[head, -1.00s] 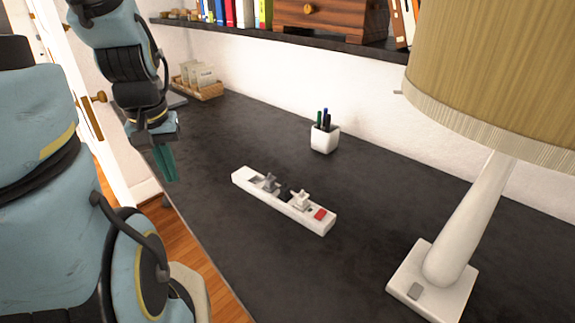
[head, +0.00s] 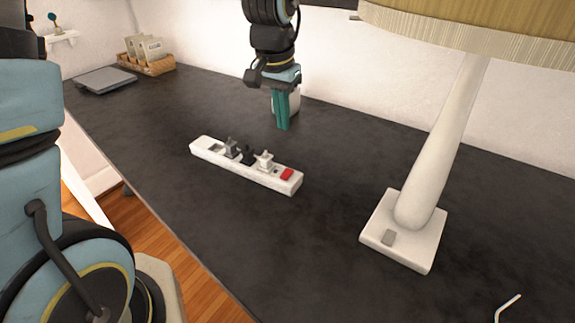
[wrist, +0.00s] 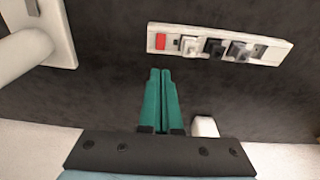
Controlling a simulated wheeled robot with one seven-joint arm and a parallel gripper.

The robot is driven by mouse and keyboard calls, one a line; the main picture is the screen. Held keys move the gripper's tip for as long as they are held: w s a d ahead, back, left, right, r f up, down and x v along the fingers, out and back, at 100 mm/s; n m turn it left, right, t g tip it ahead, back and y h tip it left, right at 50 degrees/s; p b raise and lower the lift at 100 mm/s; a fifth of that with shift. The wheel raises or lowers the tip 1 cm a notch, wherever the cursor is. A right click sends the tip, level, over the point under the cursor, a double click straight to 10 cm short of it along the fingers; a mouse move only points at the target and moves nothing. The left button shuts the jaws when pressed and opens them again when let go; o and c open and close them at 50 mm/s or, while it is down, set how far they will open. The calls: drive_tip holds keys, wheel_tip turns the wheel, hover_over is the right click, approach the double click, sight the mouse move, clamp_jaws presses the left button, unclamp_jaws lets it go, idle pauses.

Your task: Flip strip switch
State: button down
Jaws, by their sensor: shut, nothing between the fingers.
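A white power strip (head: 215,155) lies on the dark desk with several plugs in it. Its red switch (head: 286,174) is at the right end in the head view. In the wrist view the strip (wrist: 275,50) is at the upper right, with the red switch (wrist: 161,41) at its left end. My gripper (head: 284,127) has green fingers, pressed together and empty. It is above the desk, on the far side of the strip and apart from it. In the wrist view the fingertips (wrist: 160,72) point toward the switch end.
A lamp with a white base (head: 376,250) stands to the right of the strip. A white pen cup (head: 294,101) is partly hidden behind my gripper. A basket (head: 146,64) and a flat grey device (head: 104,80) sit at the far left. The desk (head: 180,205) in front of the strip is clear.

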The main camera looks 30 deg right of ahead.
drive_tip(key=shift+f, duration=0.15)
drive_tip(key=p, duration=0.3)
hover_over(288, 171)
drive_tip(key=f, duration=1.1)
drive_tip(key=shift+s+a+f, duration=0.3)
drive_tip(key=shift+w+d+f+p, duration=0.15)
drive_tip(key=shift+f+p, duration=0.15)
drive_tip(key=shift+f, duration=0.7)
drive_tip(key=shift+f+b, duration=0.25)
drive_tip(key=shift+b, duration=0.1)
